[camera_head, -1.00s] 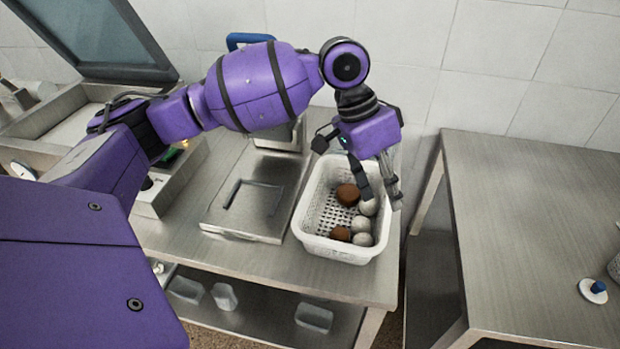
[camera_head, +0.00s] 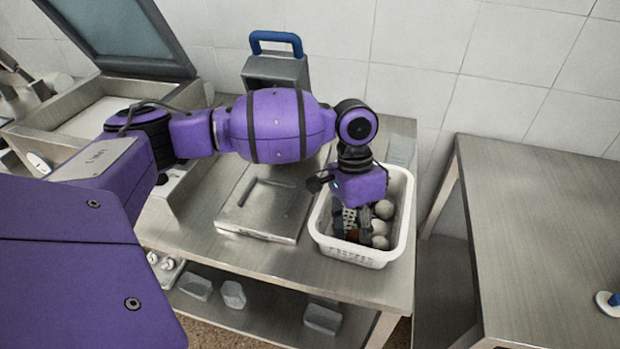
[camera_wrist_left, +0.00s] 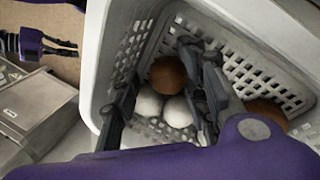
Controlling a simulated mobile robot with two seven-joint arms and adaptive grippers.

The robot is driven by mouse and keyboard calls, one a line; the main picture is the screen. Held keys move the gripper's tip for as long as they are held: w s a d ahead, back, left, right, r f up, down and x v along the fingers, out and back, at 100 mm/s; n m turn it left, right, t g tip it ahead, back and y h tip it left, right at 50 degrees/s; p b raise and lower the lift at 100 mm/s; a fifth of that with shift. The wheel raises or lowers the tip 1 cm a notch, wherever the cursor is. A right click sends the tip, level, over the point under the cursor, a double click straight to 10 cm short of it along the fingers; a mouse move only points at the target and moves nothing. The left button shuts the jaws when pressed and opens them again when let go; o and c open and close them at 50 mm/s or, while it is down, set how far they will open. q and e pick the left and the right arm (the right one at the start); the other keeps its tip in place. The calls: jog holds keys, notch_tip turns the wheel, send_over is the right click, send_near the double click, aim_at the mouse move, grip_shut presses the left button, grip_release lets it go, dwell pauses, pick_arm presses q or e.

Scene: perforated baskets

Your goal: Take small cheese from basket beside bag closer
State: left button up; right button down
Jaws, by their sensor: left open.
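A white perforated basket (camera_head: 378,258) stands on the steel table. It holds several round pieces, some pale and some brown. A pale round piece (camera_head: 384,209) shows beside my left gripper (camera_head: 352,230), which points down into the basket with its fingers apart. In the left wrist view, the open fingers of my left gripper (camera_wrist_left: 160,112) straddle a brown ball (camera_wrist_left: 168,74) and two pale balls (camera_wrist_left: 150,102) (camera_wrist_left: 178,112), with no visible grip. Another brown ball (camera_wrist_left: 265,112) lies outside the right finger. My right gripper (camera_wrist_left: 74,49) shows small at the upper left there; its opening is unclear.
A flat steel device (camera_head: 262,208) lies left of the basket. A grey device with a blue handle (camera_head: 276,40) stands behind it. An open-lidded machine (camera_head: 120,35) is at the back left. A separate steel table (camera_head: 540,230) on the right is mostly clear.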

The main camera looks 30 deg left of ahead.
pick_arm(q)
jog(key=shift+w+r, duration=0.1)
jog(key=shift+r, duration=0.05)
jog(key=c, duration=1)
